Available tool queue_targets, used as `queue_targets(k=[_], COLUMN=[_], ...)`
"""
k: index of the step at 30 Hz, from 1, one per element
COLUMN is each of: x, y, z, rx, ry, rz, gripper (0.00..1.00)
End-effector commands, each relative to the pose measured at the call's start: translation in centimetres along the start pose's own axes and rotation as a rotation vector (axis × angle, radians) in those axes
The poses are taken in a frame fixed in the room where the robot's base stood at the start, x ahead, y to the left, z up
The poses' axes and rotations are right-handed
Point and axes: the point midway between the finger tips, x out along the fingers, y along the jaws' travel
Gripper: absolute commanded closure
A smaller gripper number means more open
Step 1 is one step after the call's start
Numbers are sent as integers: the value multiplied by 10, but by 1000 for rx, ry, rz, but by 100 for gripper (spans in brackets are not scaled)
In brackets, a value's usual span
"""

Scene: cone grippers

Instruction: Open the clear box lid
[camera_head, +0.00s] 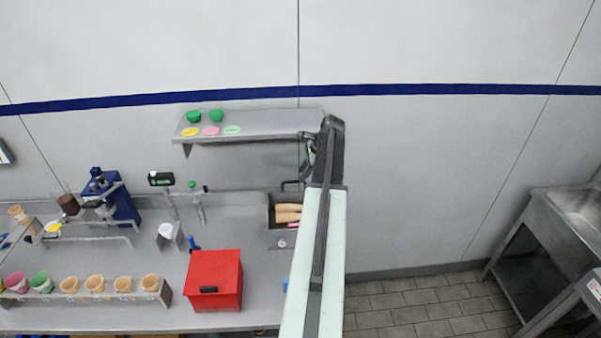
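A box-like holder (272,207) stands at the right end of the counter, with several pale cones (288,213) lying in it. My arm hides its right side. I cannot make out a clear lid or tell whether one is open or shut. My gripper (306,155) is at the far end of my raised arm. In the picture it appears above the holder and just below the right end of the wall shelf. It is small, dark and partly hidden by the arm link, so its fingers cannot be told apart.
A red box (215,275) with a black handle stands on the steel counter (120,318). A cone rack (110,297) is to its left, and a blue machine (122,205) is at the back. The wall shelf (260,118) holds green cups. Right floor is clear up to a steel sink (560,225).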

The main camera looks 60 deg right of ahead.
Motion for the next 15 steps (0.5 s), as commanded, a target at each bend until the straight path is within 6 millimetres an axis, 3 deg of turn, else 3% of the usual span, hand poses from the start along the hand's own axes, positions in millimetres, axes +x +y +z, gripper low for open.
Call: queue_targets(k=[1, 9, 15], x=[-12, -39, -52], y=[4, 36, 48], z=[-7, -68, -92], rx=[3, 2, 0], ry=[1, 1, 0], rz=[-1, -1, 0], gripper=[67, 67, 67])
